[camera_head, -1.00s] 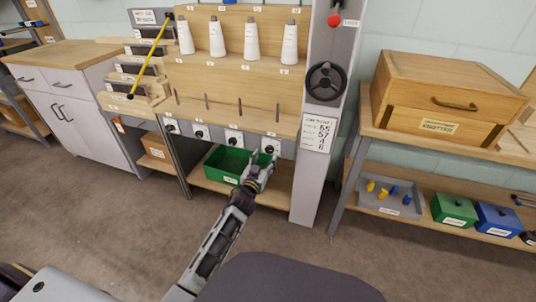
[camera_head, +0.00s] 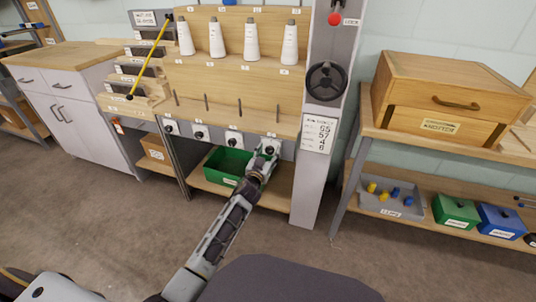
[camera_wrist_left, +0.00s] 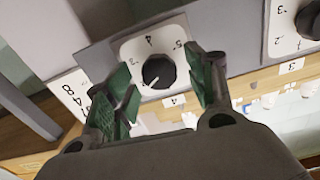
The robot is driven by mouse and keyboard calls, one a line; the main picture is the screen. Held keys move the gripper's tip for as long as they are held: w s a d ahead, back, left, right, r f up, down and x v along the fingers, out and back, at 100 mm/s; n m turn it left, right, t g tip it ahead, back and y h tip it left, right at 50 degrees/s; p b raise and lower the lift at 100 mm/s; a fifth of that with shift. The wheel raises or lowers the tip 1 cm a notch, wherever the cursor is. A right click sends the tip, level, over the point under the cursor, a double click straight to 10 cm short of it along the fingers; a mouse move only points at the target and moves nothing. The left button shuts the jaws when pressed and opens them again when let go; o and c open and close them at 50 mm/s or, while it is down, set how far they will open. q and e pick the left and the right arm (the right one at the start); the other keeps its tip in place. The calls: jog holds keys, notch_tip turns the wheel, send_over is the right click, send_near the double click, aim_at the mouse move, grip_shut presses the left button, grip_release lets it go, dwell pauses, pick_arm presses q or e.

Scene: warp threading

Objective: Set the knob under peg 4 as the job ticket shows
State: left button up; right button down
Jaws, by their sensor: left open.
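The knob under peg 4 (camera_wrist_left: 158,72) is black and round, on a white numbered dial plate (camera_wrist_left: 176,28). A small label reading 4 (camera_wrist_left: 173,101) sits beside the plate. The knob's pale pointer line faces the lower left in the left wrist view. My left gripper (camera_wrist_left: 165,75) is open, with its green-padded fingers on either side of the knob; I cannot tell whether they touch it. In the head view my left gripper (camera_head: 266,150) partly covers this knob. The job ticket (camera_head: 319,133) hangs on the grey post; its figures are small and hard to read.
Three more knobs (camera_head: 233,139) line the panel to the left. A grey post (camera_head: 308,190) with a black handwheel (camera_head: 325,82) stands just right. A green bin (camera_head: 219,163) sits below. A wooden box (camera_head: 450,95) stands on the right-hand bench.

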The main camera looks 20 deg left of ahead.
pick_arm(q)
jog(key=shift+c, duration=0.2)
jog(key=c, duration=1)
